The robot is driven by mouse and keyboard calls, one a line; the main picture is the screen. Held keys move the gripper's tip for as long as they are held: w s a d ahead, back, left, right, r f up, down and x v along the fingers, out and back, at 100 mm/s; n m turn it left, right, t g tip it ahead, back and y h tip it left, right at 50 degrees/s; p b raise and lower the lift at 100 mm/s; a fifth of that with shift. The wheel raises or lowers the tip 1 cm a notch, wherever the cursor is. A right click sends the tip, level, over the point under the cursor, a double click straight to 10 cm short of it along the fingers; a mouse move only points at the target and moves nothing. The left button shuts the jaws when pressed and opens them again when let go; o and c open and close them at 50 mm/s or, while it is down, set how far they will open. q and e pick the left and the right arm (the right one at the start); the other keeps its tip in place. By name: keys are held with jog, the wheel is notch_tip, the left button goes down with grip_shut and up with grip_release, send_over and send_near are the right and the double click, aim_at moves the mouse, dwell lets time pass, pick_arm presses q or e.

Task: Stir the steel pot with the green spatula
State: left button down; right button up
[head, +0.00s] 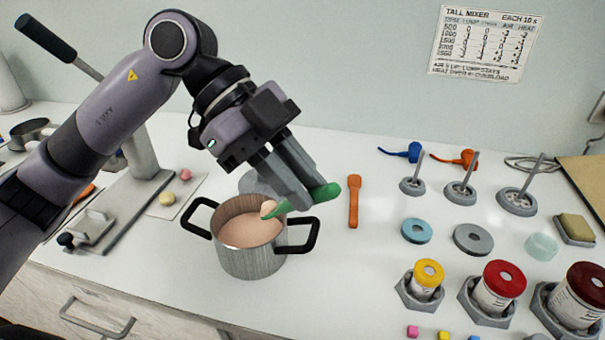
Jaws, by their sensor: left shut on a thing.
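The steel pot (252,260) with two black handles stands on the white counter and holds a pinkish cream liquid. My left gripper (300,193) is above the pot's right rim, shut on the green spatula (325,194). The spatula's green handle end sticks out to the right of the fingers. Its other end slants down left over the pot opening, with a pale pinkish blob on it near the cream. I cannot tell whether the tip touches the cream. My right gripper is not in view.
An orange spatula (353,202) lies right of the pot. Further right are steel stirrers (461,188), a blue ring (416,231), a grey ring (473,239) and lidded jars (425,280). A lever press (125,205) stands left.

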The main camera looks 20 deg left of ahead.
aim_at(288, 203)
pick_arm(q)
jog(key=shift+f+b, duration=2.15)
jog(key=shift+f, duration=0.15)
jog(key=shift+f, duration=0.25)
jog(key=shift+f, duration=0.1)
jog(key=shift+s+d+p, duration=0.2)
jog(key=shift+d+p, duration=0.05)
jog(key=shift+p, duration=0.2)
dwell(0.6)
dwell(0.5)
notch_tip(288, 203, up, 6)
jog(key=p, duration=0.6)
